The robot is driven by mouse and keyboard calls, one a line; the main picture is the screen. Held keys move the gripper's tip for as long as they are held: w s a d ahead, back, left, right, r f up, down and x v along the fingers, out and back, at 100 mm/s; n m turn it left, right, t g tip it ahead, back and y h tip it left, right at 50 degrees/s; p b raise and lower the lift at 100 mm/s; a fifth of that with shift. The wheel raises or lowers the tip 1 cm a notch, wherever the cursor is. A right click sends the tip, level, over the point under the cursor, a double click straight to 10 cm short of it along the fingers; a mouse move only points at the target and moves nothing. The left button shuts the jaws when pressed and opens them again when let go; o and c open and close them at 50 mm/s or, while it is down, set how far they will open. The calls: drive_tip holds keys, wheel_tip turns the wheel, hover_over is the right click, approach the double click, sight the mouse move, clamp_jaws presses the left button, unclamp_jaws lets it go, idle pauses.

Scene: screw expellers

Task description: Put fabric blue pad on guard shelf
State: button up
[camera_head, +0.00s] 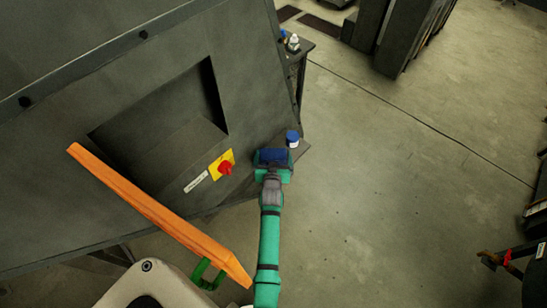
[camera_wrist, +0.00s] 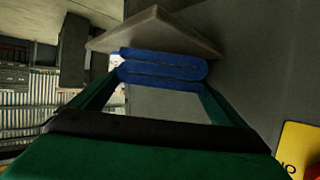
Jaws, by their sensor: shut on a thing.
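The folded fabric blue pad (camera_wrist: 163,70) is between the fingertips of my gripper (camera_wrist: 163,78), which is shut on it. In the head view my gripper (camera_head: 273,160) is beside the machine's right edge, with the dark blue pad (camera_head: 272,155) at its end. A small flat grey shelf (camera_head: 301,152) juts from the machine just past the gripper. In the wrist view the shelf (camera_wrist: 155,28) is right behind the pad, which overlaps its lower edge. I cannot tell whether they touch.
A small blue-capped container (camera_head: 292,139) stands at the shelf, close to my gripper. A red switch on a yellow plate (camera_head: 226,165) and a long orange bar (camera_head: 160,210) are left of my arm. A dark table (camera_head: 298,58) stands behind. Open floor lies right.

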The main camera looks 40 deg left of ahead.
drive_tip(key=shift+s+f, duration=0.2)
drive_tip(key=shift+f, duration=0.2)
drive_tip(key=o, duration=0.7)
drive_tip(key=shift+f, duration=0.1)
